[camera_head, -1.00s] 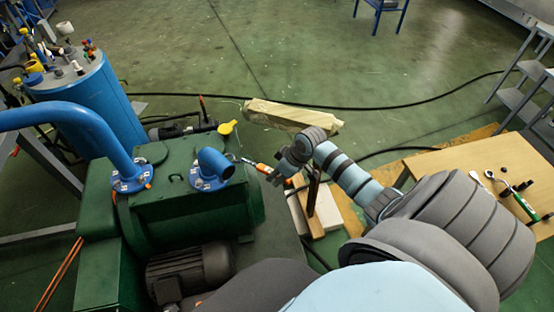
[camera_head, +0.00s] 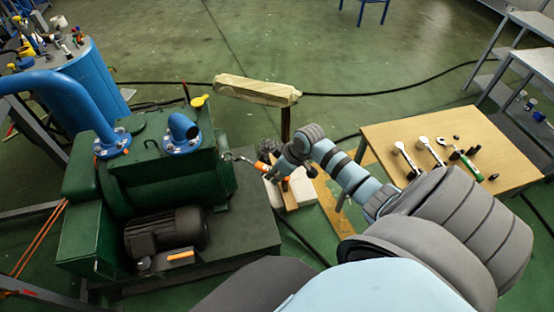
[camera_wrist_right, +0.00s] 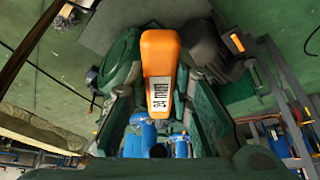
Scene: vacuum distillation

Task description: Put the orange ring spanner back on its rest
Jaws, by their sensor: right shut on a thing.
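The orange ring spanner (camera_head: 262,167) is held in my right gripper (camera_head: 283,172), its metal ring end pointing left toward the green pump (camera_head: 150,150). The ring end appears close to the pump's right side in the head view; whether it touches anything there is unclear. In the right wrist view the orange handle (camera_wrist_right: 159,55) fills the upper middle, with a white label reading "34 mm". My right gripper is shut on the spanner. My left gripper is not in view. I cannot make out which thing is the spanner's rest.
A wooden table (camera_head: 440,135) on the right carries several hand tools. A post with a pale board (camera_head: 256,90) stands behind my gripper. A blue tank (camera_head: 70,80) is at the left. A black hose (camera_head: 380,92) crosses the green floor, which is mostly clear at the back.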

